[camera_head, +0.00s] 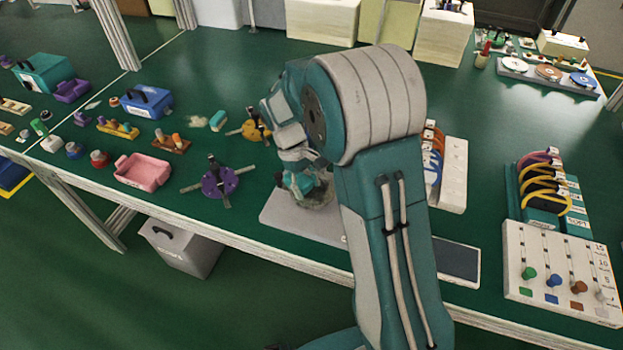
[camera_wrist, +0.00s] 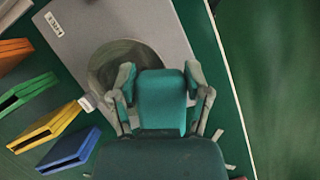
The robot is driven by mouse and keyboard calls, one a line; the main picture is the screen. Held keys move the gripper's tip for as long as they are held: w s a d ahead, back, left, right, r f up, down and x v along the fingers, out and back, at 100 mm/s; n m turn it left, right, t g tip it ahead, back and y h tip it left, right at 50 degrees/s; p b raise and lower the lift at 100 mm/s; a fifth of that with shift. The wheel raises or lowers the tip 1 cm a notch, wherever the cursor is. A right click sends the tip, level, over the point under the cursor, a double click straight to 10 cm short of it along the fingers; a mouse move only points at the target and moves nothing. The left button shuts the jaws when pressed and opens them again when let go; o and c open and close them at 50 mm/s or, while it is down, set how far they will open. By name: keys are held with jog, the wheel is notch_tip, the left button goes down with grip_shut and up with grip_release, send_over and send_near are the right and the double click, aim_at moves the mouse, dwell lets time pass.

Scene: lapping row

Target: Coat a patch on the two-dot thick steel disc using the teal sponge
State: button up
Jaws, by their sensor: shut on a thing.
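My gripper (camera_wrist: 160,88) is shut on the teal sponge (camera_wrist: 161,102), with one finger on each side of it. A round, dull grey-green disc (camera_wrist: 112,58) lies on a grey plate (camera_wrist: 165,22). The sponge overlaps the disc's lower right part in the wrist view; I cannot tell whether they touch. No dots can be made out on the disc, and part of it is hidden. In the head view my gripper (camera_head: 301,180) is low over the plate (camera_head: 284,217), and my arm hides much of the disc.
Orange (camera_wrist: 12,53), green (camera_wrist: 28,92), yellow (camera_wrist: 45,127) and blue (camera_wrist: 68,150) slotted pieces stand left of the plate in the wrist view. A purple three-armed fixture (camera_head: 219,183) and a pink tray (camera_head: 143,172) lie left in the head view. A peg board (camera_head: 560,265) stands right.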

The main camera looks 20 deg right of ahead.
jog(key=shift+a+r, duration=0.3)
jog(key=shift+r, duration=0.3)
jog(key=shift+a+r, duration=0.25)
jog(key=shift+r, duration=0.3)
jog(key=shift+d, duration=0.35)
